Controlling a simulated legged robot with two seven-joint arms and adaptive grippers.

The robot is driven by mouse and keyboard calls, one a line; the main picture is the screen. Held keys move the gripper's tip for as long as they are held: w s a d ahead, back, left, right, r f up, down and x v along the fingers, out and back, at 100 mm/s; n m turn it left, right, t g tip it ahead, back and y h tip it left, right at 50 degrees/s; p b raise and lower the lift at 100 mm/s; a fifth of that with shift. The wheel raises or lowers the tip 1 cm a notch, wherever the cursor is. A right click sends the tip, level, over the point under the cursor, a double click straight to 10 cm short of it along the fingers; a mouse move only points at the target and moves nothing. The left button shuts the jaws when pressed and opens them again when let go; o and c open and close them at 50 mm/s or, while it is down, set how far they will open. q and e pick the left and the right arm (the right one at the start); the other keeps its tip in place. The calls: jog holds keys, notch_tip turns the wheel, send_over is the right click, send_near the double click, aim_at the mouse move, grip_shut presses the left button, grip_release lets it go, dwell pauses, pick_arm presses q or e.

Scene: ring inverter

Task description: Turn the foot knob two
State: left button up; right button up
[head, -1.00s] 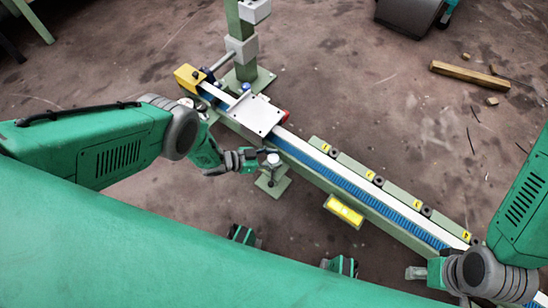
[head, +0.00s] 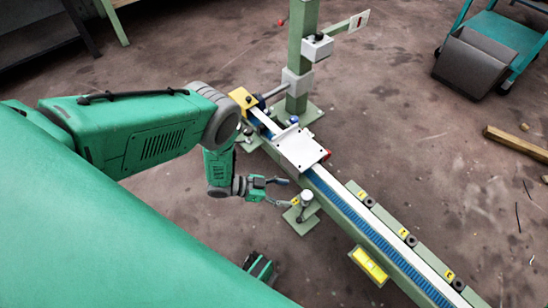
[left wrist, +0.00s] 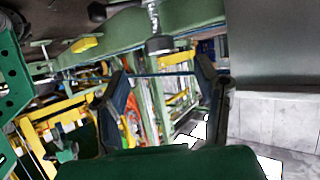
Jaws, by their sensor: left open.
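A foot knob (head: 307,196), pale and round, stands on a green foot plate (head: 301,220) beside the long rail. I cannot read a number on it. My left gripper (head: 286,192) is open, just left of this knob, with its fingers pointing toward it. In the left wrist view, the open fingers of my left gripper (left wrist: 160,78) frame an empty gap. A dark, metallic knob (left wrist: 160,45) hangs beyond and above that gap. The fingers look apart from it.
The green rail (head: 358,222) with a blue strip runs down to the right. A white carriage plate (head: 300,149) sits on it near a green post (head: 302,60). A yellow block (head: 369,265) hangs at its near side.

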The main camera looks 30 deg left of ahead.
pick_arm(q)
jog(key=v, duration=0.3)
jog(key=shift+s+a, duration=0.25)
jog(key=shift+a, duration=0.1)
jog(key=shift+r, duration=0.1)
jog(key=s+a+r+n+g+y, duration=0.25)
jog(key=s+r+n+y, duration=0.3)
jog(key=s+r, duration=0.4)
jog(key=s+a+r+n+g+y, duration=0.2)
jog(key=s+r+n+g+y, duration=0.35)
jog(key=s, duration=0.65)
notch_tip(320, 180, up, 19)
jog(key=t+p, duration=0.1)
jog(key=p, duration=1.7)
jog(key=shift+w+d, duration=0.1)
jog(key=shift+w, duration=0.05)
